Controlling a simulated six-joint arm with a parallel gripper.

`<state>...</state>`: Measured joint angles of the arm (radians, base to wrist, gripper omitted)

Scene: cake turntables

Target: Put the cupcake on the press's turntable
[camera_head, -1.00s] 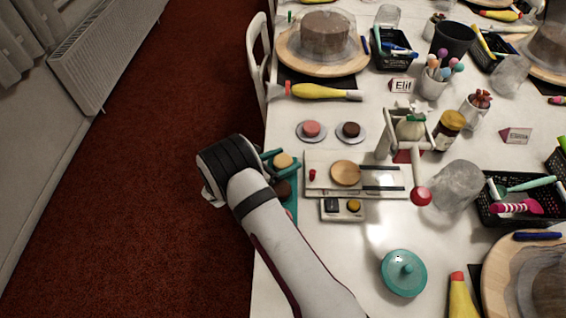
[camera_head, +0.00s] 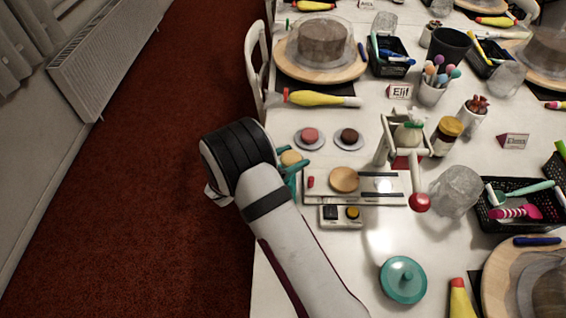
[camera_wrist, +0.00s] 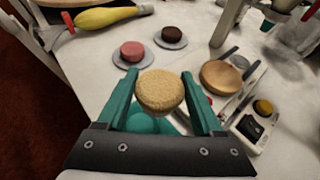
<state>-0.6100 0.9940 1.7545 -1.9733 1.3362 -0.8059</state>
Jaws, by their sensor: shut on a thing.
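The pale yellow cupcake (camera_wrist: 160,92) is between the two teal fingers of my gripper (camera_wrist: 160,76) in the wrist view. The gripper is shut on it. In the head view the cupcake (camera_head: 291,157) shows just past my wrist (camera_head: 293,164), left of the press's base. The press (camera_head: 405,145) has a white frame and a red-ended lever. Its turntable, a small round wooden disc (camera_head: 344,179), is bare and lies right of my gripper. The disc also shows in the wrist view (camera_wrist: 222,77), right of the fingers.
A pink cake (camera_head: 310,135) and a dark brown cake (camera_head: 349,135) sit on small saucers behind the press's base. A control box (camera_head: 341,217) stands in front of it. A clear glass (camera_head: 456,190) is to the right, and a teal lidded dish (camera_head: 403,280) nearer.

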